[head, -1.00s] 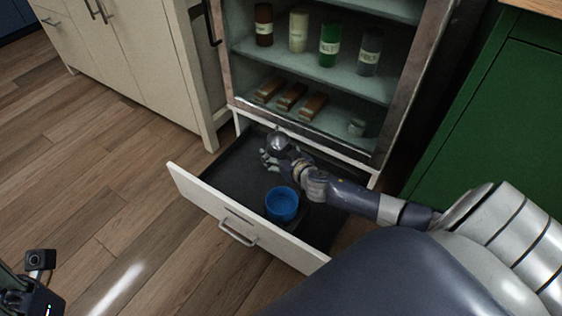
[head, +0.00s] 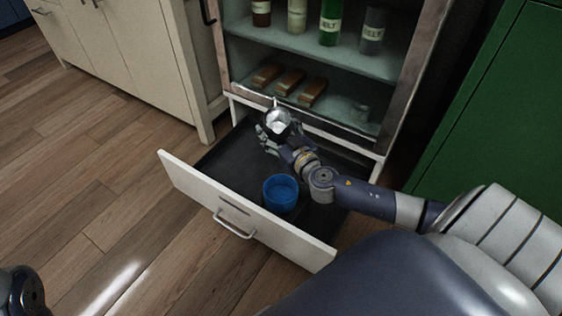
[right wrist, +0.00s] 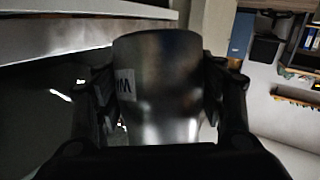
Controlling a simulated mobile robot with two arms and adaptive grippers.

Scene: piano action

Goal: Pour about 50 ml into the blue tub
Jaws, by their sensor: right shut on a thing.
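The blue tub (head: 281,200) stands upright in the open drawer, near its front. Its inside shows only as blue, so I cannot tell how much liquid it holds. My right gripper (head: 268,134) is shut on a shiny metal jug (head: 278,122), held behind the tub and apart from it, toward the back of the drawer. The jug's bright mouth and a small pointed lip show in the head view. In the right wrist view the jug (right wrist: 160,85) sits between both dark fingers, with a pale label on its side. My left gripper's fingers are out of frame.
The white-fronted drawer (head: 190,190) has a dark floor, mostly bare left of the tub. A green cabinet (head: 490,130) stands at the right.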

